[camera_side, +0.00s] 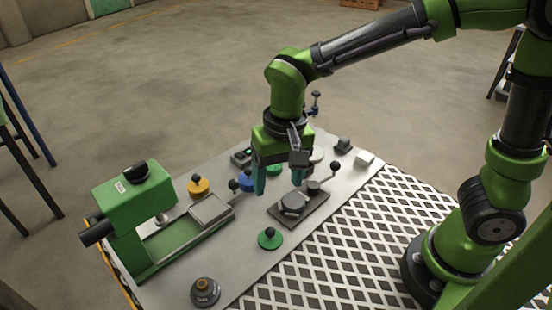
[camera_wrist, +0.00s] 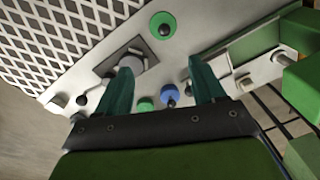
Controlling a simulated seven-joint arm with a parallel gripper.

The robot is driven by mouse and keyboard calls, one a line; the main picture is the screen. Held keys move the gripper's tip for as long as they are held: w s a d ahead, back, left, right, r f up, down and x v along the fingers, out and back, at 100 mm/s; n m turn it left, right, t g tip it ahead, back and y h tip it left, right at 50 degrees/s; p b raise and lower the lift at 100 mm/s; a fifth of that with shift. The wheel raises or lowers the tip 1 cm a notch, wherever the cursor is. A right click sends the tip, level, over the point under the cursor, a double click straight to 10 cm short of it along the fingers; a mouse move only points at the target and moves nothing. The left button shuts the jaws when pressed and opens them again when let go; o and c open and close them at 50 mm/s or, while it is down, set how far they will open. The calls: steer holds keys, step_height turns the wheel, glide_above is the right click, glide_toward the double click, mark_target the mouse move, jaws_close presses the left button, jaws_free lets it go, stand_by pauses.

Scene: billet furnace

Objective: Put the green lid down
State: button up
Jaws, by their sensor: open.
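A green lid (camera_side: 270,240) with a black knob lies on the grey plate, in front of the gripper in the side view. In the wrist view it lies near the top (camera_wrist: 160,30). A second green round piece (camera_side: 274,170) is partly hidden behind my gripper; it also shows in the wrist view (camera_wrist: 145,106). My gripper (camera_side: 278,189) points down over the plate with its two teal fingers apart. Nothing shows between the fingertips in the wrist view (camera_wrist: 162,64). Whether the fingertips touch anything cannot be told.
A dark base (camera_side: 314,207) with round grey parts and a lever stands right of the gripper. A blue lid (camera_side: 246,184) and a yellow lid (camera_side: 199,188) lie to the left. A dark round knob (camera_side: 205,292) sits at the plate's front.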

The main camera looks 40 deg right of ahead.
steer(key=s+d+r+t, duration=0.3)
steer(key=s+d+r, duration=0.1)
steer(key=d, duration=0.2)
steer(key=s+d+r+t+y, duration=0.1)
steer(key=s+d+r+t, duration=0.2)
steer(key=d, duration=0.4)
steer(key=shift+s+r+t, duration=0.3)
steer(key=shift+s+r, duration=0.05)
steer(key=shift+r, duration=0.45)
